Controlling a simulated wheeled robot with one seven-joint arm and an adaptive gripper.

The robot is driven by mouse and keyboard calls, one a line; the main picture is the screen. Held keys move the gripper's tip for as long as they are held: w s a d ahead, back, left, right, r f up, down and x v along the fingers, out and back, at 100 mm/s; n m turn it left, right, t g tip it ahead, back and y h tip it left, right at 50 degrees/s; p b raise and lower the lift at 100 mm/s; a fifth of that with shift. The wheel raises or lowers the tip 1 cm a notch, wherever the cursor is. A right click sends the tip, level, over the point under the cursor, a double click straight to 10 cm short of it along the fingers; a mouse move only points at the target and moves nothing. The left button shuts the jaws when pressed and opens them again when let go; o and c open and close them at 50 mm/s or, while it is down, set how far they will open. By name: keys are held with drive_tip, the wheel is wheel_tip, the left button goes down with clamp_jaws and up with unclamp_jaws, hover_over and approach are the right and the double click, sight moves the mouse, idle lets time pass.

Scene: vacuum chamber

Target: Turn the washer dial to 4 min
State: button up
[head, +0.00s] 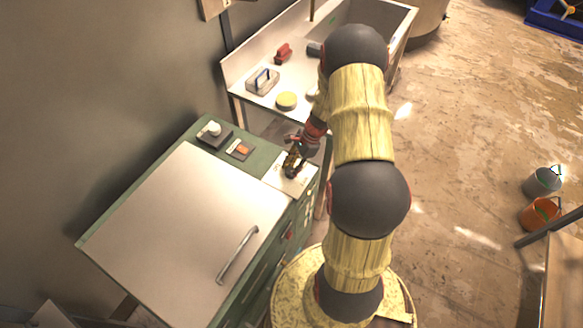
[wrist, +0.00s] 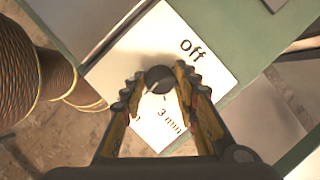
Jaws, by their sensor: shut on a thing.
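The washer dial (wrist: 158,78) is a small dark round knob on a white label plate (wrist: 135,55). In the wrist view the plate reads "off" above right of the dial and "3 min" below right; other lettering at the lower left is mostly hidden by a finger. My gripper (wrist: 159,88) is shut on the dial, one fingertip on each side. Which way the dial points is unclear. In the head view my gripper (head: 293,163) is over the white plate (head: 284,181) at the right end of the green washer (head: 213,130); the dial is hidden there.
The washer has a pale lid (head: 170,225) with a handle (head: 238,255). A switch (head: 240,149) with an orange part and a white knob (head: 213,128) sit behind it. A sink counter (head: 262,107) with a yellow sponge (head: 287,100) stands beyond. Buckets are on the floor at right.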

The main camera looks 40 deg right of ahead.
drive_tip(key=shift+m, duration=0.5)
drive_tip(key=o, duration=1.1)
drive_tip(key=v, duration=1.2)
drive_tip(key=shift+s+f, duration=0.1)
drive_tip(key=shift+s, duration=0.1)
